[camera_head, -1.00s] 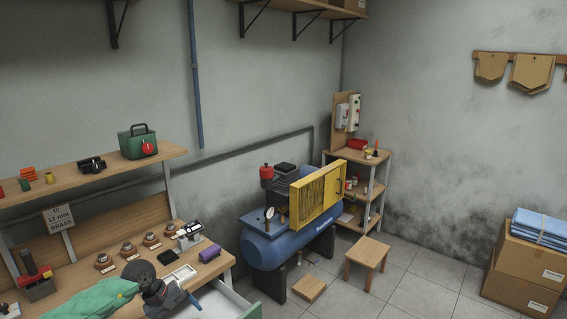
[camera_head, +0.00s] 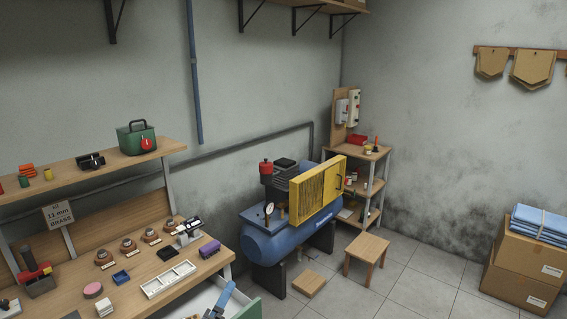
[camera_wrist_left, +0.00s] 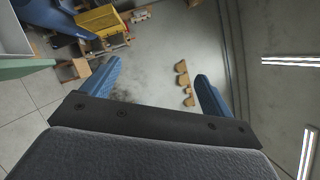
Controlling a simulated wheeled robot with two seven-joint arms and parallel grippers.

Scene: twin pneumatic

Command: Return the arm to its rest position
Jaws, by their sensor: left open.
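My left gripper (camera_head: 219,303) shows at the bottom edge of the head view, in front of the open drawer under the workbench. Only part of it shows, with a blue finger. In the left wrist view the two blue fingers of the left gripper (camera_wrist_left: 157,88) stand wide apart with nothing between them. The rest of my left arm is mostly out of the head view. My right gripper is not seen in either view.
The workbench (camera_head: 133,268) at left bears a white tray (camera_head: 168,279), a purple block (camera_head: 210,249) and several small parts. A drawer (camera_head: 248,308) stands open at its right end. The blue compressor (camera_head: 290,240) stands beyond it.

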